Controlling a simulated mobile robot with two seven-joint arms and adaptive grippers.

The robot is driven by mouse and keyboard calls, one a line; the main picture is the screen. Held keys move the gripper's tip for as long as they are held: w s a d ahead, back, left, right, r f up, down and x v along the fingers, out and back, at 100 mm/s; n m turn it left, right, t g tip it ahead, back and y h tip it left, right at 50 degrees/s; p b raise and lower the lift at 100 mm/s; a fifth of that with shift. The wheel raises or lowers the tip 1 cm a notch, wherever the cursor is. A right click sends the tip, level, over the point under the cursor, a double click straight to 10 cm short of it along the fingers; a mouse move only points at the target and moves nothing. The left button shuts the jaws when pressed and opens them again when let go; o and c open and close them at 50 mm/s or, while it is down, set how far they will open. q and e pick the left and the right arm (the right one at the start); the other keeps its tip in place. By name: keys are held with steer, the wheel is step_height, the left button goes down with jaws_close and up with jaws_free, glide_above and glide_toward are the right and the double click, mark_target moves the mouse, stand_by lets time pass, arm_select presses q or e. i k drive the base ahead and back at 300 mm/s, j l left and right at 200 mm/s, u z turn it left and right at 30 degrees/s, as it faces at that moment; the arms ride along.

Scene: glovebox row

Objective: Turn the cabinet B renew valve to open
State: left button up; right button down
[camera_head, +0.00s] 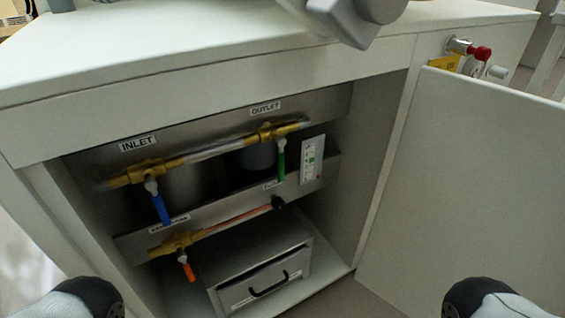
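Inside the open cabinet, a blue-handled valve (160,207) hangs on the upper pipe under the INLET label (138,143). A green-handled valve (281,160) is on the same pipe under the OUTLET label (265,107). An orange-handled valve (187,268) is on the lower copper line, below a small label (168,223) too blurred to read. All three handles point downward, across their pipes. No readable marking shows which is the renew valve or the cabinet letter. Parts of my arms show at the bottom corners; neither gripper is in view.
The cabinet door (470,185) stands open at the right. A drawer box (262,283) with a black handle sits on the cabinet floor. A small indicator panel (312,158) is right of the valves. A red-handled fitting (480,53) with a yellow tag is outside, upper right.

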mark_target(182, 256)
steer(key=i+l+u, duration=0.1)
steer(key=l+u, duration=0.15)
steer(key=u, duration=0.2)
steer(key=l+u, duration=0.25)
steer(key=u, duration=0.15)
steer(key=l+u, duration=0.3)
steer(key=u, duration=0.15)
steer(key=l+u, duration=0.55)
steer(key=u, duration=0.3)
